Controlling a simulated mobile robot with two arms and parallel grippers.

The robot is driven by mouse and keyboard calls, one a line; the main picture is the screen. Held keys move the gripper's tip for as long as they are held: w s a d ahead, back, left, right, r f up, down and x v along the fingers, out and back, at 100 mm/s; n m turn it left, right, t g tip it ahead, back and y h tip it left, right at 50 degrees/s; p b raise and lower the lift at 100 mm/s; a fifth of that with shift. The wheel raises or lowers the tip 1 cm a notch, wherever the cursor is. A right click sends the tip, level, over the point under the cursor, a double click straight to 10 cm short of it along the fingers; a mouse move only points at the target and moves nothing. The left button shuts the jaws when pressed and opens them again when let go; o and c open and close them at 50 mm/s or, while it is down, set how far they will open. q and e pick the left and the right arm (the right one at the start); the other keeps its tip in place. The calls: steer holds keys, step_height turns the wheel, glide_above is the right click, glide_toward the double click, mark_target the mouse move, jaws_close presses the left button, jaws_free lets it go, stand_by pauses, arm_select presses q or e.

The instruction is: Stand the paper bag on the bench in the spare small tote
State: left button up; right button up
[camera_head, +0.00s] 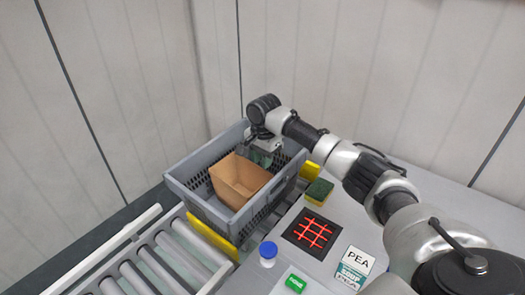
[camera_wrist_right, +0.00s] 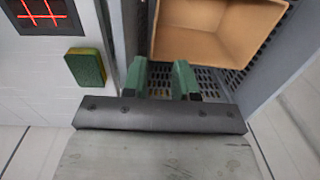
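The brown open-topped paper bag (camera_head: 235,185) stands inside the grey small tote (camera_head: 188,188), its opening facing up. In the right wrist view the bag (camera_wrist_right: 212,35) is just beyond my fingertips, above the perforated tote floor. My right gripper (camera_head: 262,156) reaches down into the back right part of the tote, beside the bag. Its two green fingers (camera_wrist_right: 161,78) are apart with nothing between them. My left gripper is out of view.
Yellow pieces (camera_head: 309,171) flank the tote. A roller conveyor (camera_head: 160,258) lies at front left. On the bench are a green-and-yellow sponge (camera_head: 319,191), a dark pad with a red grid (camera_head: 313,234), a blue-capped bottle (camera_head: 268,254), a green block (camera_head: 296,283) and a pea soup box (camera_head: 354,267).

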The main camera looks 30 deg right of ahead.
steer(key=shift+s+r, duration=0.1)
steer(key=shift+r, duration=2)
